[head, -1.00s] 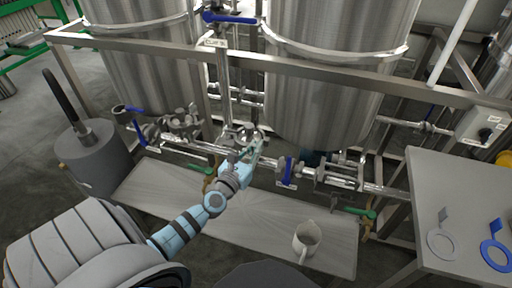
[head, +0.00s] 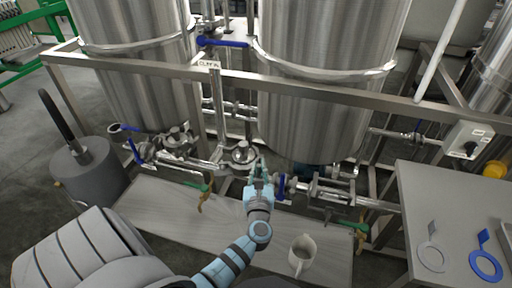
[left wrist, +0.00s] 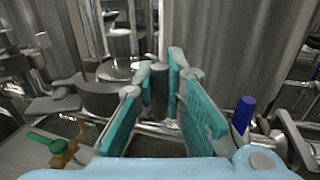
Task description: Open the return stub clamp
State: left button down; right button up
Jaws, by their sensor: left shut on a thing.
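The return stub clamp appears to be at the round steel fitting (head: 241,153) on the low pipe between the two tanks; in the left wrist view this fitting (left wrist: 122,70) stands upright left of the fingers. My left gripper (head: 257,167) is just right of it. In the left wrist view its teal fingers (left wrist: 160,85) are shut on a small grey upright piece that looks like part of the clamp. The fingers partly hide it, and I cannot tell how far the clamp is open. My right gripper is not in view.
A blue-handled valve (head: 281,187) sits close to the right of the gripper. A grey table (head: 440,205) with a blue ring (head: 486,266) is at right.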

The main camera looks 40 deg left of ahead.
pick_arm(q)
jog(key=shift+w+d+n+g+y+b, duration=0.3)
jog(key=shift+n+g+y+b, duration=0.35)
jog(key=shift+g+b, duration=0.15)
jog(key=shift+w+d+n+g+y+b, duration=0.3)
jog(key=shift+n+g+y+b, duration=0.3)
jog(key=shift+g+b, duration=0.2)
jog(key=shift+w+d+n+g+y+b, duration=0.25)
jog(key=shift+w+n+g+y+b, duration=0.05)
jog(key=shift+n+g+y+b, duration=0.45)
jog(key=c, duration=1.6)
grip_release()
jog(key=shift+c, duration=0.2)
